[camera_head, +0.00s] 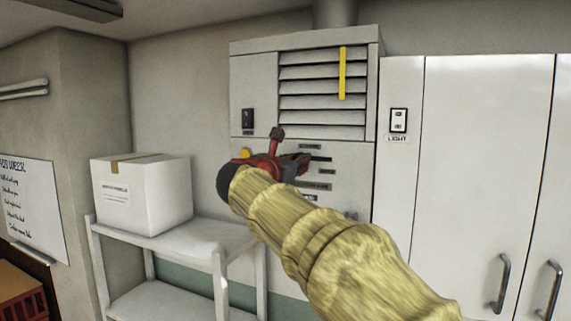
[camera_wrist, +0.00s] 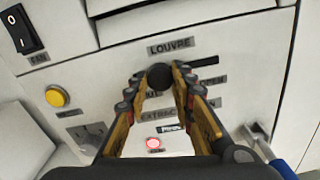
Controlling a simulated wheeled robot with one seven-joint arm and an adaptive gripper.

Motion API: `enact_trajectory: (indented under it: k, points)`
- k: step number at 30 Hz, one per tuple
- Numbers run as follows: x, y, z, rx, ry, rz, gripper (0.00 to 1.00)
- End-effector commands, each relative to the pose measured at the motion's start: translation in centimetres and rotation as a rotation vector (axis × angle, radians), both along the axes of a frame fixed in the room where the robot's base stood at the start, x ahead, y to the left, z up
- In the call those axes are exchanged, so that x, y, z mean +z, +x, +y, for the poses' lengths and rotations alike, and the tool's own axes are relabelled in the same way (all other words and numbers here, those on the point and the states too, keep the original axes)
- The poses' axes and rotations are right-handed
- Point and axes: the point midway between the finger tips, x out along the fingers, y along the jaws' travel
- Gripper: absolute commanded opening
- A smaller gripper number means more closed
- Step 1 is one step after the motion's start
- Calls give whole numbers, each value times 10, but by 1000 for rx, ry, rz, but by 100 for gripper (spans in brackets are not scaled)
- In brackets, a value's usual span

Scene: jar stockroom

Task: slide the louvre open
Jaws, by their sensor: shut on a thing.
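The louvre knob (camera_wrist: 158,77) is a round dark knob under the "LOUVRE" label (camera_wrist: 171,46). It sits at the left end of a dark horizontal slot (camera_wrist: 215,59), whose bare part runs right above the "OPEN" label (camera_wrist: 211,79). My gripper (camera_wrist: 160,84) is shut on the knob, one finger on each side. In the head view my gripper (camera_head: 300,162) reaches the panel below the louvre grille (camera_head: 320,105), and the knob cannot be made out there. The grille has several slanted slats, with a yellow strip (camera_head: 342,73) hanging over them.
The panel has a fan switch (camera_wrist: 22,30), a yellow button (camera_wrist: 57,96), a socket (camera_wrist: 88,134) and a red-lit button (camera_wrist: 153,143). A white box (camera_head: 145,195) stands on a shelf (camera_head: 200,240) at left. White cupboards (camera_head: 480,150) stand at right, beside a light switch (camera_head: 398,120).

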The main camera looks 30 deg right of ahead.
Motion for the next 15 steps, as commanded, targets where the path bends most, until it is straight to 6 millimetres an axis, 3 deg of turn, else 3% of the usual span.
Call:
enact_trajectory:
  k: [1, 6, 15]
  points:
    - [-1, -14, -11, -6, -1, -2, 0]
    - [-1, -44, -34, -6, -1, -2, 0]
    - [0, -58, -45, -3, 0, 0, 0]
